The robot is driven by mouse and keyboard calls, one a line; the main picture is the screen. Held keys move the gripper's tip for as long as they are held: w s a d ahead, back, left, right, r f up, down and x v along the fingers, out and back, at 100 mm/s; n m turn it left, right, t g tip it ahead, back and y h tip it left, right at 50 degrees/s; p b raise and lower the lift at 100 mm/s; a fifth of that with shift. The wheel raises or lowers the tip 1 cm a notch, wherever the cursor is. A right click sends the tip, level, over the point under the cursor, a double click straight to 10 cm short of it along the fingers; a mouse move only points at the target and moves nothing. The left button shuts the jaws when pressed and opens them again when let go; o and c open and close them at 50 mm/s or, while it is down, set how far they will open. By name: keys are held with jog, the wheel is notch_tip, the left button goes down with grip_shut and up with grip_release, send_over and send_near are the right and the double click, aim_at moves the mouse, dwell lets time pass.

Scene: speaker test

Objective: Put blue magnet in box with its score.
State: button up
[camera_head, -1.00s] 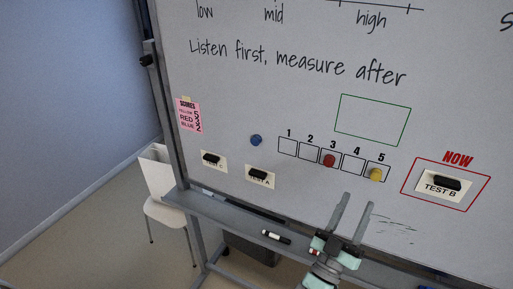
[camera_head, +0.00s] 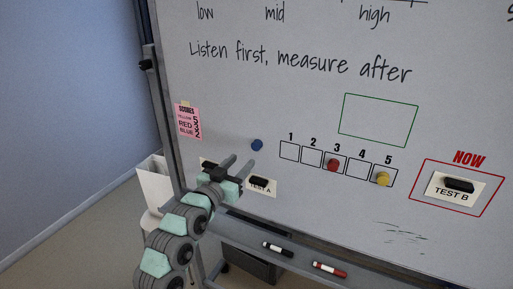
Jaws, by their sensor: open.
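The blue magnet (camera_head: 257,145) sits on the whiteboard, left of the row of numbered boxes. Box 2 (camera_head: 311,155) is empty, as are boxes 1 (camera_head: 289,150) and 4 (camera_head: 360,170). A red magnet (camera_head: 333,165) is in box 3 and a yellow magnet (camera_head: 382,179) is in box 5. The pink scores note (camera_head: 187,122) at left lists yellow, red and blue; its numbers appear to read 5, 3, 2. My gripper (camera_head: 241,166) is open and empty, its fingers pointing up and right, just below and left of the blue magnet.
The TEST A card (camera_head: 262,187) with a black piece is just below my gripper; another card is mostly hidden behind it. The TEST B card (camera_head: 455,190) is in the red NOW frame. Black (camera_head: 278,249) and red (camera_head: 329,269) markers lie on the tray. The green frame (camera_head: 378,121) is empty.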

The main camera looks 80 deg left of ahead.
aim_at(255, 147)
jog(key=b+x, duration=0.2)
jog(key=x, duration=0.5)
jog(key=shift+w+f, duration=0.15)
jog(key=shift+w+a+r+b, duration=0.2)
jog(key=shift+w+a+b, duration=0.15)
jog(key=shift+a+b, duration=0.2)
grip_shut()
jog(key=shift+f+b, duration=0.1)
jog(key=shift+b, duration=0.25)
dwell(0.4)
